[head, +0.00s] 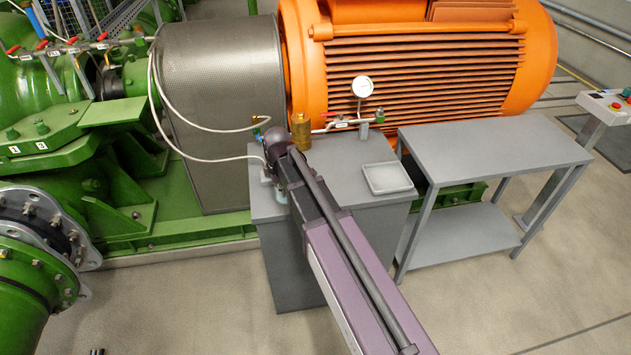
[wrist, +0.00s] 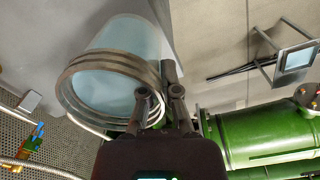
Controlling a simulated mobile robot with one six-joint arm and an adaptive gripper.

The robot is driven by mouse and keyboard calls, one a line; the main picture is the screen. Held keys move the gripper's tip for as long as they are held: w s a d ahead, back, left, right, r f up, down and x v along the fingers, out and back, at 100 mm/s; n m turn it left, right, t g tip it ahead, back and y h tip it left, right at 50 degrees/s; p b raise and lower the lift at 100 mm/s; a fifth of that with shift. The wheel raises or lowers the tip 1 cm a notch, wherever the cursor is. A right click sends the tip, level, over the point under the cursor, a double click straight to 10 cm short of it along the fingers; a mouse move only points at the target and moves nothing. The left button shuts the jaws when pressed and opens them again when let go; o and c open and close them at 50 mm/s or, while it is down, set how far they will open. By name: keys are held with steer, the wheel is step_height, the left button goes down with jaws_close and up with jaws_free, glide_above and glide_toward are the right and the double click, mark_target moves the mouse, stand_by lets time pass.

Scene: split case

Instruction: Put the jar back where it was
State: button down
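The jar (wrist: 116,45) is a clear, pale bluish glass cylinder with metal-looking rings around its near, open end. It fills the upper left of the wrist view and looks tilted there. My gripper (wrist: 162,92) is at its right edge, one finger over the open end and the other outside, with the rim between them. The fingers look closed on the rim, though the contact is partly hidden. In the head view my arm's end is above the left side of the grey cabinet (head: 345,152) and hides most of the jar. I cannot tell whether the jar touches the cabinet top.
A shallow pale tray (head: 388,178) lies on the cabinet top. A pressure gauge (head: 362,87) and a brass fitting (head: 301,130) stand behind. A white hose (head: 205,158) runs in from the left. The grey side table (head: 480,148) at right is bare.

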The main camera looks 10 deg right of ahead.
steer(key=w+d, duration=0.3)
steer(key=w+d+f+b, duration=0.1)
steer(key=w+d, duration=0.2)
steer(key=d, duration=0.1)
steer(key=w+d, duration=0.3)
steer(key=w, duration=0.1)
steer(key=shift+d+f, duration=0.2)
steer(key=shift+d, duration=0.2)
steer(key=shift+w, duration=0.15)
stand_by(0.4)
steer(key=shift+w+d, duration=0.3)
steer(key=shift+d, duration=0.1)
steer(key=shift+f+b, duration=1.8)
steer(key=shift+b, duration=0.2)
steer(key=shift+f, duration=0.15)
steer(key=c, duration=0.8)
jaws_free()
steer(key=shift+r, duration=0.25)
